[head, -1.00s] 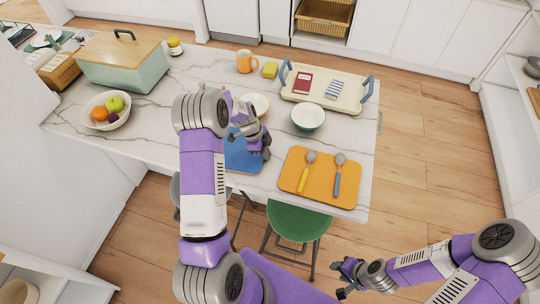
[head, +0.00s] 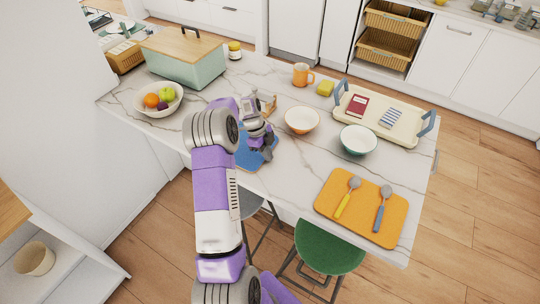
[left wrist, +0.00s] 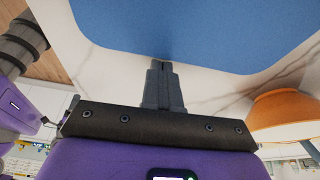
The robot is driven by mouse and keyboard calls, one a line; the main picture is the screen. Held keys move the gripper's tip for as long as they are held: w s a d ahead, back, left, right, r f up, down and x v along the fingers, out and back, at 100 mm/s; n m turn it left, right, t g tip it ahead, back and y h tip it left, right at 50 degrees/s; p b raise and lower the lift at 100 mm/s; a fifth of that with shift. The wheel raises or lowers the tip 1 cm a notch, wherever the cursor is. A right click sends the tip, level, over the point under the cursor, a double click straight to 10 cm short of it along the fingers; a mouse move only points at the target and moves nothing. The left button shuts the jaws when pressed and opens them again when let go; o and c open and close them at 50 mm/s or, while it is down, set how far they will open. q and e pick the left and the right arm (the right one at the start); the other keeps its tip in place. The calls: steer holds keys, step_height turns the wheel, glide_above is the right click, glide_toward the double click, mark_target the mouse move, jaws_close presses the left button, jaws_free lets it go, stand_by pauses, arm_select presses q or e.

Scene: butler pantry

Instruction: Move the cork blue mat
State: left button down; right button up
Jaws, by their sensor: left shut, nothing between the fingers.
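The blue mat (head: 249,162) lies on the marble counter, partly hidden by my left arm and gripper. It also fills the top of the left wrist view (left wrist: 190,30). My left gripper (head: 266,154) is over the mat. Its fingers (left wrist: 161,66) are shut with nothing between them, and their tips overlap the mat's near edge in the wrist view. I cannot tell whether they touch it. My right gripper is out of view.
An orange bowl (head: 302,121) stands right of the mat. A green bowl (head: 358,141), a tray (head: 381,122) and an orange mat (head: 361,207) with two spoons lie further right. A fruit bowl (head: 177,106) is at left. A green stool (head: 328,246) stands at the front.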

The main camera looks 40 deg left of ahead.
arm_select(q)
steer(key=d, duration=0.2)
steer(key=w+d+b, duration=0.1)
steer(key=shift+d+r, duration=0.35)
steer(key=w+v, duration=0.1)
steer(key=v, duration=0.8)
steer(key=shift+s+p, duration=0.45)
steer(key=shift+s, duration=0.05)
steer(key=shift+a+r, duration=0.1)
steer(key=shift+r, duration=0.1)
